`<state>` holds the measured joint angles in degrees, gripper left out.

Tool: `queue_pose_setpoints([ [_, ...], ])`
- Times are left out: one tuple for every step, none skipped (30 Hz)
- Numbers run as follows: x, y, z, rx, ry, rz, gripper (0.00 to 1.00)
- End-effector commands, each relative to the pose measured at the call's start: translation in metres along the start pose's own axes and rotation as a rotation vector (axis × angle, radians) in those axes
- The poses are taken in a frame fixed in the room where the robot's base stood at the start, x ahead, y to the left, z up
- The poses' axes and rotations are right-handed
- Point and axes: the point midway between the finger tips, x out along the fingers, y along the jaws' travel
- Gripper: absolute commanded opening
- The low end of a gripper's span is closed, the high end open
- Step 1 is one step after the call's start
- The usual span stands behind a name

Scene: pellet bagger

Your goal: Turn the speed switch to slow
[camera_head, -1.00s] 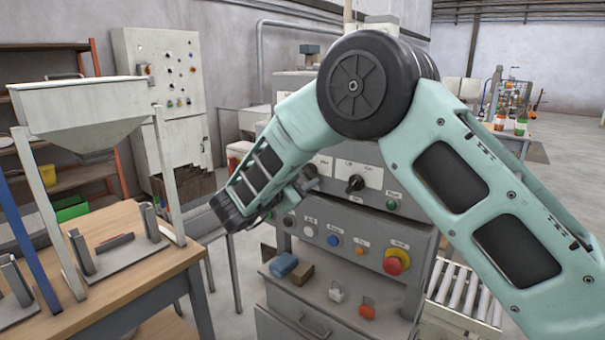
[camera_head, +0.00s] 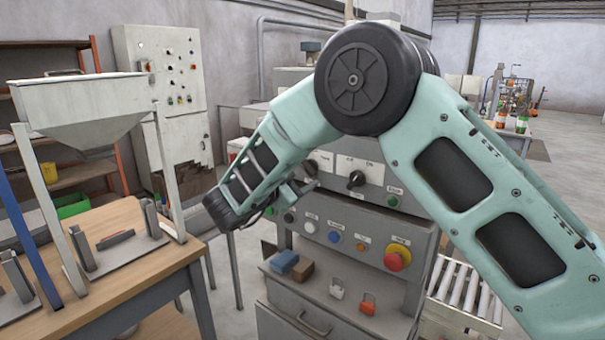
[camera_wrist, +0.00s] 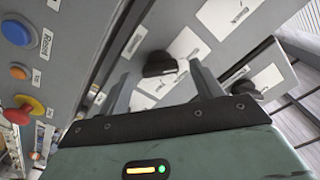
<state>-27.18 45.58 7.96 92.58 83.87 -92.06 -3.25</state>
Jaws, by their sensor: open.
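A black rotary switch (camera_wrist: 158,64) with white label plates around it is on a grey panel in the wrist view, seen beyond and between my fingertips. A second black switch (camera_wrist: 243,88) is to its right. The label words are too small to read, so I cannot tell which is the speed switch. In the head view one black switch (camera_head: 356,180) shows right of my gripper (camera_head: 303,184); my arm hides part of the panel. My gripper (camera_wrist: 162,82) is open and empty, its fingers pointing at the panel. I cannot tell whether they touch the switch.
A lower panel carries a blue button (camera_head: 334,237), an orange one (camera_head: 361,247) and a red emergency stop (camera_head: 398,257). A green button (camera_head: 393,201) is on the upper panel. A blue block (camera_head: 284,262) and a brown block lie on the ledge. A hopper (camera_head: 85,105) stands left.

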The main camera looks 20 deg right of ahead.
Motion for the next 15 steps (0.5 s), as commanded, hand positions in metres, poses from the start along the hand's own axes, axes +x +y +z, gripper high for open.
queue_pose_setpoints([
  [-0.011,0.001,0.003,0.0,-0.004,-0.004,0.65],
  [-0.018,0.001,0.003,0.0,-0.005,-0.005,0.65],
  [-0.026,0.002,0.004,0.0,-0.004,-0.004,0.65],
  [-0.034,0.002,0.004,0.0,-0.005,-0.004,0.65],
  [-0.041,0.002,0.004,0.0,-0.005,-0.005,0.65],
  [-0.05,0.002,0.003,0.0,-0.004,-0.005,0.65],
  [-0.058,0.002,0.004,0.001,-0.005,-0.005,0.65],
  [-0.065,0.002,0.004,0.001,-0.005,-0.004,0.65],
  [-0.074,0.002,0.003,0.001,-0.005,-0.005,0.65],
  [-0.082,0.002,0.004,0.001,-0.006,-0.005,0.65],
  [-0.088,0.002,0.003,0.001,-0.005,-0.004,0.65],
  [-0.098,0.002,0.004,0.0,-0.005,-0.004,0.65],
  [-0.104,0.002,0.003,0.0,-0.005,-0.004,0.65],
  [-0.111,0.002,0.003,-0.001,-0.004,-0.004,0.65],
  [-0.119,0.002,0.003,0.0,-0.005,-0.004,0.65],
])
